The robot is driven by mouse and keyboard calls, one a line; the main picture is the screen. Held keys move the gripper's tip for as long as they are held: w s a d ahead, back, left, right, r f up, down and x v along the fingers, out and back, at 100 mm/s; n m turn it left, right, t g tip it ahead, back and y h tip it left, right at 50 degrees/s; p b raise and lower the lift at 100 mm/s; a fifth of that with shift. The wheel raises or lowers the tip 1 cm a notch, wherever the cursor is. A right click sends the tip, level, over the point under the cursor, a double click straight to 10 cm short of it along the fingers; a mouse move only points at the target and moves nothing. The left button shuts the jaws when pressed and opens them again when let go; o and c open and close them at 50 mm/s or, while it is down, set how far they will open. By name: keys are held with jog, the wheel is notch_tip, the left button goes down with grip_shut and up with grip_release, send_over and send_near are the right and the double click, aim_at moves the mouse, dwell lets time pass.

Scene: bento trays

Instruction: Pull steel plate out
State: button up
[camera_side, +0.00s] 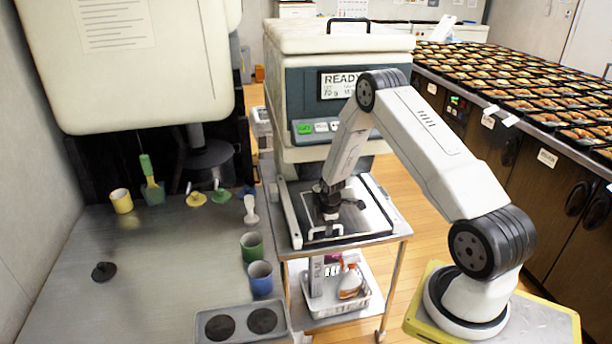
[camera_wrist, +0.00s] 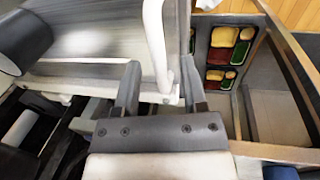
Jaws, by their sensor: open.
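The steel plate (camera_side: 372,220) sits on top of the small cart, at the foot of the machine marked READY. Its front edge has a pale bar handle (camera_side: 322,237). My gripper (camera_side: 331,214) is low over the plate, close to the handle. In the wrist view, the shiny plate (camera_wrist: 95,42) fills the upper left, and the white handle (camera_wrist: 155,38) runs down between the two open fingers of my gripper (camera_wrist: 160,68). The fingers stand on either side of the handle; I cannot tell whether either one touches it. Part of the plate is hidden behind my arm.
The machine (camera_side: 330,105) rises behind the plate. A basket (camera_side: 332,297) with a spray bottle is on the cart's lower shelf. A grey table (camera_side: 170,270) with green (camera_side: 252,246) and blue (camera_side: 261,278) cups adjoins the cart's left. Bento trays line the right counter.

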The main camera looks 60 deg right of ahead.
grip_shut()
dwell(1.5)
